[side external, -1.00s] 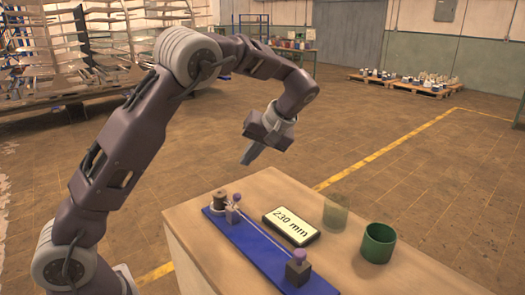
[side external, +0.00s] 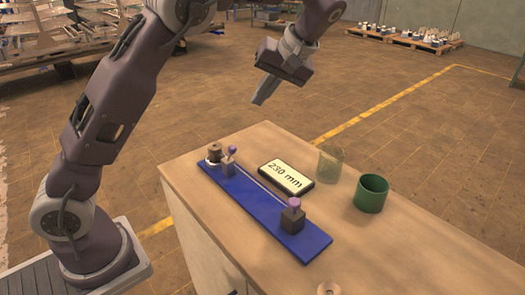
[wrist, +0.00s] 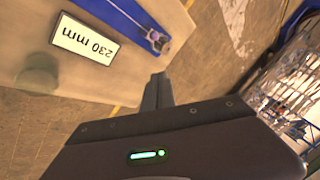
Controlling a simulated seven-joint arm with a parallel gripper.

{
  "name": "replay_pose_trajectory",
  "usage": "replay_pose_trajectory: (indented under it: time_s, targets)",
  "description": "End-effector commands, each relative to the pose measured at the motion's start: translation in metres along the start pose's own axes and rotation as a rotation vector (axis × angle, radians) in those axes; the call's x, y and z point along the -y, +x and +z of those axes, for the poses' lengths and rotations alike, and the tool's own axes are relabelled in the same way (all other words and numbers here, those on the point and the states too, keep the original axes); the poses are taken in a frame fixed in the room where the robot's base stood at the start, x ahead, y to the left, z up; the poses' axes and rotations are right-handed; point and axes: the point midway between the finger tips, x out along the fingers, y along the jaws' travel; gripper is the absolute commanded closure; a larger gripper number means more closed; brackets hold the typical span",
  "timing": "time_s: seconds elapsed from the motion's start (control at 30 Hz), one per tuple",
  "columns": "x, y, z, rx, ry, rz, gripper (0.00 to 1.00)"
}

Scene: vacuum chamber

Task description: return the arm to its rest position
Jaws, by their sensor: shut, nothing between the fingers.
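My gripper (side external: 260,99) hangs in the air above and behind the far edge of the wooden table (side external: 400,240), fingers pointing down and slightly left. Its fingers are together with nothing between them. They also show shut in the wrist view (wrist: 157,88), with the table edge behind them. The arm is bent at the elbow, which is cut by the top of the side view.
On the table are a blue board (side external: 250,205) with posts and a thin line between them, a display (side external: 287,179) reading 230 mm, a translucent cup (side external: 329,165), a green cup (side external: 371,194) and a small ring (side external: 328,289). Open floor lies beyond.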

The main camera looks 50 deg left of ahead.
Motion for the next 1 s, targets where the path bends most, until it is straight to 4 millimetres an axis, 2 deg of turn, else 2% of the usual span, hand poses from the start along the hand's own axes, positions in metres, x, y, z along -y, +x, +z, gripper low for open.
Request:
replay_pose_trajectory:
  time_s: [0.07,0.17,0.27,0.3,0.4,0.53,0.6,0.7,1.0]
  targets:
    - [0.025,-0.009,0.007,0.041,0.06,0.095,1.0]
    - [0.068,-0.025,0.038,0.076,0.208,0.296,1.0]
    - [0.107,-0.037,0.085,0.037,0.367,0.5,1.0]
    - [0.121,-0.039,0.107,0.004,0.426,0.571,1.0]
    - [0.147,-0.035,0.161,-0.109,0.554,0.705,1.0]
    - [0.162,-0.02,0.211,-0.248,0.66,0.785,1.0]
    - [0.164,-0.012,0.226,-0.295,0.69,0.799,1.0]
    - [0.165,-0.006,0.235,-0.326,0.71,0.807,1.0]
    - [0.165,-0.006,0.235,-0.326,0.713,0.806,1.0]
